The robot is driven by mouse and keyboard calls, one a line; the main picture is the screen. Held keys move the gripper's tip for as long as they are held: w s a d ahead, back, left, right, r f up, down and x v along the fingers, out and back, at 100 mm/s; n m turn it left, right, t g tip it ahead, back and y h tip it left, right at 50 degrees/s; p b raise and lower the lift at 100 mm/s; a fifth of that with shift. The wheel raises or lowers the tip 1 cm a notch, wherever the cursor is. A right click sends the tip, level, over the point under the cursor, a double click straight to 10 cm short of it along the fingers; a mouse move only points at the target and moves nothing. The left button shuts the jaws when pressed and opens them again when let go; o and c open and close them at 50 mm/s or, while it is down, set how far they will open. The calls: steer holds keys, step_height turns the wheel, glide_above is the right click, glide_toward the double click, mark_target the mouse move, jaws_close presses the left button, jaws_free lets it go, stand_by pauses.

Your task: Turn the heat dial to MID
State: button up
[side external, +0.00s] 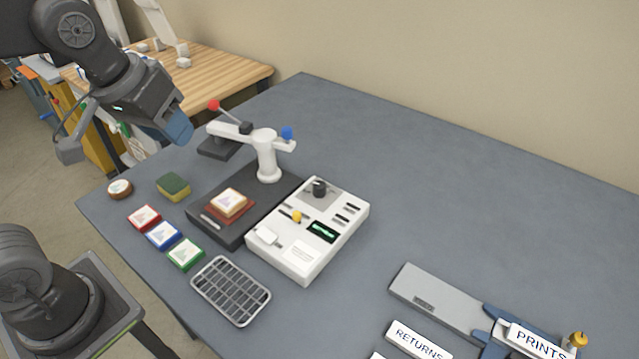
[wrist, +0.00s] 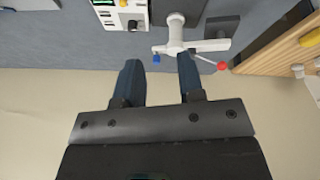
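The heat dial (side external: 319,187) looks like a black knob on a grey plate at the back of the white control box (side external: 290,262). Its pointer and labels are too small to read. In the wrist view the dial (wrist: 132,25) is at the top, left of centre, on the control box (wrist: 112,16). My gripper (side external: 180,130) is up at the left in the side view, well away from the dial. In the wrist view my gripper (wrist: 160,72) has its two blue fingers apart, with nothing between them.
A white press arm (side external: 265,160) with red and blue knobs stands left of the box. A sponge (side external: 173,187), several colour-framed tiles (side external: 163,235) and a wire rack (side external: 231,290) lie left and in front. The table (side external: 430,190) is clear behind and right of the box.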

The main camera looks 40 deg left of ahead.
steer(key=o, duration=0.4)
steer(key=w+d+n+g, duration=0.2)
steer(key=w+n, duration=0.3)
steer(key=w, duration=0.7)
steer(key=shift+w+d+f, duration=0.15)
steer(key=shift+d+f, duration=0.25)
steer(key=shift+d, duration=0.3)
steer(key=n+g, duration=0.3)
steer(key=n, duration=0.3)
glide_above(319, 184)
step_height(319, 184, down, 10)
step_height(319, 184, down, 13)
steer(key=c, duration=0.9)
